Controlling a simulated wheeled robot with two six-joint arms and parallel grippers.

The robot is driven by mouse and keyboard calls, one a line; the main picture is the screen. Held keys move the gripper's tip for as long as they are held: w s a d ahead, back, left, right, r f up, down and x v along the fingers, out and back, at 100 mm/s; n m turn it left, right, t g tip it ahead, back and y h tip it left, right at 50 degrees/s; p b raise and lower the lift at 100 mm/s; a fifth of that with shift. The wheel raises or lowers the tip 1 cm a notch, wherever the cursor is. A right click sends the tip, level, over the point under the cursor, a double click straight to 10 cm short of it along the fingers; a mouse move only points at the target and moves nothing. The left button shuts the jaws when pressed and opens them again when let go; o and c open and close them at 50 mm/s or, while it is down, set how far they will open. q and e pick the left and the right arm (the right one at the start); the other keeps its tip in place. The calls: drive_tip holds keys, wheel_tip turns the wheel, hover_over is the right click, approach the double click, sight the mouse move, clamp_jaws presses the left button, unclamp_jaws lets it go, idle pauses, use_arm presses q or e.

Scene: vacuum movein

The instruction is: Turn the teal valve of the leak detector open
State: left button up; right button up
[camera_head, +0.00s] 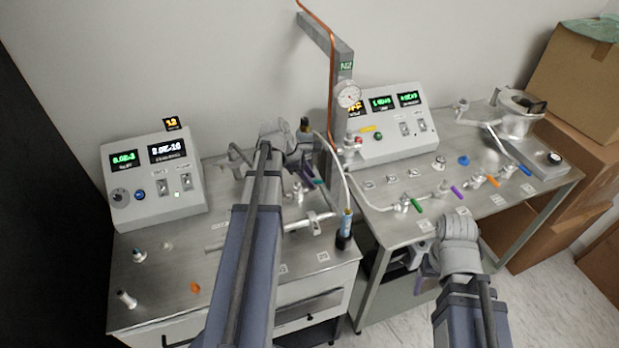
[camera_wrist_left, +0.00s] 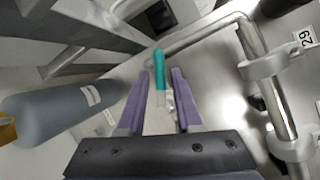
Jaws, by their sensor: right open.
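The teal valve handle (camera_wrist_left: 159,68) shows in the left wrist view, between the two purple fingertips of my left gripper (camera_wrist_left: 161,76). A narrow gap shows on each side of the handle, so the gripper looks open around it. In the head view my left gripper (camera_head: 312,172) is over the back right of the left table, where the arm and wrist largely hide the valve. The leak-detector console (camera_head: 152,180) with lit displays stands at the back left of that table. My right gripper (camera_head: 424,282) is low in front of the right table, partly hidden by its arm, open and empty.
Metal pipework (camera_wrist_left: 268,80) runs right of the fingers and a grey cylinder (camera_wrist_left: 55,112) lies to their left. A black wand with a blue label (camera_head: 345,230) stands at the left table's right edge. The right table (camera_head: 400,228) carries several coloured-handled valves.

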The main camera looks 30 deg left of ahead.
use_arm(q)
clamp_jaws()
idle(1.1)
